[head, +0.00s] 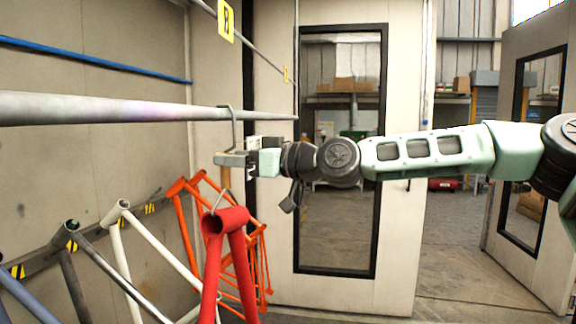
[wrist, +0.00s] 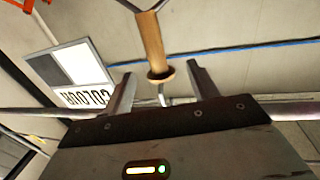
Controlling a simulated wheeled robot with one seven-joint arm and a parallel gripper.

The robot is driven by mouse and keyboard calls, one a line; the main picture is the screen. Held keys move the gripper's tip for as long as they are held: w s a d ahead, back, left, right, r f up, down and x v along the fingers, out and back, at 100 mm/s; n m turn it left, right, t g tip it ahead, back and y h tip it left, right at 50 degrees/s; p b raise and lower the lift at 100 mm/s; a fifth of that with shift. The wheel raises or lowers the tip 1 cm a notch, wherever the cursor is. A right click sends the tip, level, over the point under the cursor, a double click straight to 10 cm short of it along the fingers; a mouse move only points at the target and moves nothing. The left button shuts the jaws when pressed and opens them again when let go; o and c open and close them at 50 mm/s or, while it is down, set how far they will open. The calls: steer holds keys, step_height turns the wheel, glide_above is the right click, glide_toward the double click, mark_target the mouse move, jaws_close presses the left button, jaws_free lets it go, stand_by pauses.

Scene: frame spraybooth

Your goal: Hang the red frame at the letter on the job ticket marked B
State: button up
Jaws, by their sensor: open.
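The red frame (head: 224,228) hangs from a hook (head: 233,128) with a wooden handle (head: 226,190). The hook's bent top appears to lie over the grey rail (head: 150,110). My gripper (head: 222,159) is at the hook, just below the rail. In the wrist view, my gripper (wrist: 163,75) is open, with its fingers on either side of the hook's metal shank by the handle's collar (wrist: 160,73); contact cannot be told. A yellow plate (head: 226,20), apparently marked B, hangs above the rail. No job ticket can be made out.
Several orange frames (head: 178,192) stand close behind the red one. A booth door (head: 400,230) with a black-edged window is behind my arm. A card reading COLOUR (wrist: 75,75) shows in the wrist view.

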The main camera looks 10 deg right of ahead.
steer(key=b+v, duration=0.4)
steer(key=v, duration=1)
steer(key=s+a+f+g+h, duration=0.2)
steer(key=s+a+f+g, duration=0.15)
steer(key=f, duration=0.45)
steer(key=s+a+f+n+g+h, duration=0.1)
steer(key=s+a+f+g+h, duration=0.1)
steer(key=s+a+f, duration=0.5)
steer(key=s+a+f+g+h, duration=0.2)
steer(key=f, duration=0.8)
steer(key=s+d+f+m+g+h, duration=0.1)
steer(key=s+d+f+h, duration=0.1)
steer(key=s+f+h, duration=0.15)
steer(key=s+d+f+g+h, duration=0.1)
steer(key=s+d+f+h, duration=0.1)
steer(key=s+f, duration=0.3)
steer(key=s+d+r+m+h, duration=0.2)
steer(key=s+d+m+h, duration=0.1)
steer(key=s+d, duration=0.6)
steer(key=shift+s+d+m, duration=0.35)
steer(key=shift+d+m, duration=0.15)
steer(key=shift+d, duration=0.05)
